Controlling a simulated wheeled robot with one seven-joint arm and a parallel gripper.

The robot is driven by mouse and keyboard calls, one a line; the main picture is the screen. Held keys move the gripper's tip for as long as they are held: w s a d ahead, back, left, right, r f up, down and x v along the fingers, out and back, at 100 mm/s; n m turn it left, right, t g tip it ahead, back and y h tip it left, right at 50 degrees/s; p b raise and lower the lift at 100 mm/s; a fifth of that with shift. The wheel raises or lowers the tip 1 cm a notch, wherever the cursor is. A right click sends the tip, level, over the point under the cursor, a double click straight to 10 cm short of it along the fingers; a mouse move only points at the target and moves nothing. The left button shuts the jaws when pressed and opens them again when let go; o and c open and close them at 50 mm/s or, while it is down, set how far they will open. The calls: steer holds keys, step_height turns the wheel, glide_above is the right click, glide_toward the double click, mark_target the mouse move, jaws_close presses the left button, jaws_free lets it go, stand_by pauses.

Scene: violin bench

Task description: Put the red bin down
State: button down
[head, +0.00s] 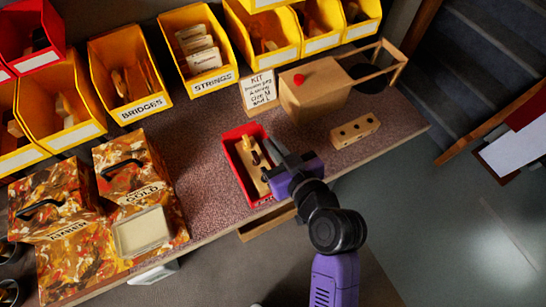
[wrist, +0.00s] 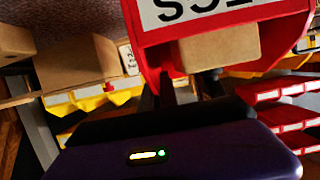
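The red bin (head: 236,158) is at the front edge of the bench (head: 205,205), with several light wooden pieces and a darker one inside. My gripper (head: 272,158) is at its right side, with the dark fingers against it. In the wrist view the red bin (wrist: 290,32) fills the upper right, with a white label seen upside down and a tan block (wrist: 218,47) at its wall. The gripper appears shut on the bin, though the fingertips (wrist: 188,85) are partly hidden. I cannot tell whether the bin's underside touches the bench.
Yellow bins (head: 128,85) line the back. A kit card (head: 259,92), a wooden box frame (head: 318,92) and a drilled block (head: 355,131) stand to the right. Marbled boxes (head: 128,165) and a pale tray (head: 142,232) are at left. Bare bench lies between them and the red bin.

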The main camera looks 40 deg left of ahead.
steer(key=shift+f, duration=3.05)
steer(key=shift+f+b, duration=0.15)
steer(key=shift+b, duration=0.25)
steer(key=c, duration=2.1)
jaws_free()
steer(key=shift+f, duration=0.1)
steer(key=o, duration=0.5)
steer(key=shift+c, duration=0.2)
steer(key=shift+d+r, duration=0.1)
steer(key=shift+r, duration=0.15)
steer(key=b+v, duration=0.1)
steer(key=v, duration=1.1)
